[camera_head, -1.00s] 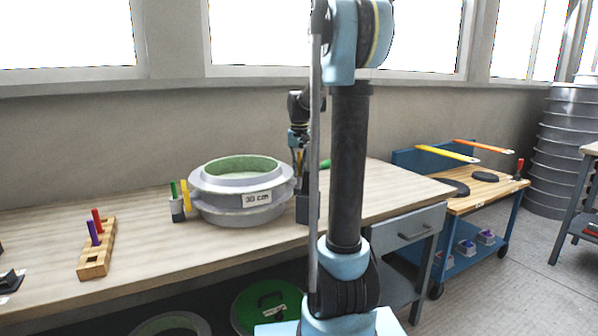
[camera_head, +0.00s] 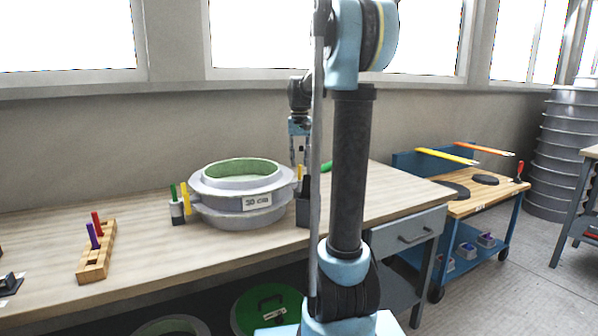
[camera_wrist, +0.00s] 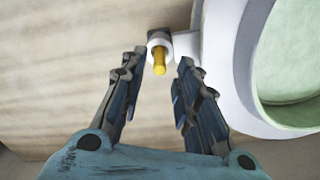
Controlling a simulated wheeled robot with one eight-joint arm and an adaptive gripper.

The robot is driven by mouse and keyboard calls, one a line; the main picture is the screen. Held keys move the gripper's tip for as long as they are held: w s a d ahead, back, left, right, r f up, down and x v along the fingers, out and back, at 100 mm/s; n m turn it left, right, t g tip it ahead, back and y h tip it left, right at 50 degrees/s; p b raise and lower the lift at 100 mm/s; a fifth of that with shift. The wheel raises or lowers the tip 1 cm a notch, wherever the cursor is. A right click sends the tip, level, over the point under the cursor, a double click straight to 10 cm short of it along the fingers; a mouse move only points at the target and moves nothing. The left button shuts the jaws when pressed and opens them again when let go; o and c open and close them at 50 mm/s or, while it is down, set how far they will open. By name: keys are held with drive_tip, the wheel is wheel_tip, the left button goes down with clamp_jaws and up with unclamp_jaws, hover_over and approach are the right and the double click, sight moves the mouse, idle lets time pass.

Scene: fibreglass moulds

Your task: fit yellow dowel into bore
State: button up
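In the head view a yellow dowel (camera_head: 300,173) stands upright at the right side of the grey mould (camera_head: 241,216), which is labelled 30 cm. In the wrist view this yellow dowel (camera_wrist: 160,62) rises from a pale ring-shaped lug (camera_wrist: 157,42) at the mould's side, so its lower end is hidden in the bore. My gripper (camera_wrist: 162,58) is open and empty, with a finger on either side of the dowel and apart from it. In the head view my gripper (camera_head: 299,150) is above the dowel, partly hidden by my arm.
Another yellow dowel (camera_head: 185,197) stands at the mould's left side, beside a grey-and-white holder (camera_head: 177,213) with a green peg. A wooden rack (camera_head: 97,263) with red and purple pegs stands farther left. A dark box (camera_head: 303,212) stands right of the mould.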

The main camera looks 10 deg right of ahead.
wheel_tip(320, 180, up, 7)
drive_tip(key=shift+r, duration=0.2)
idle(0.4)
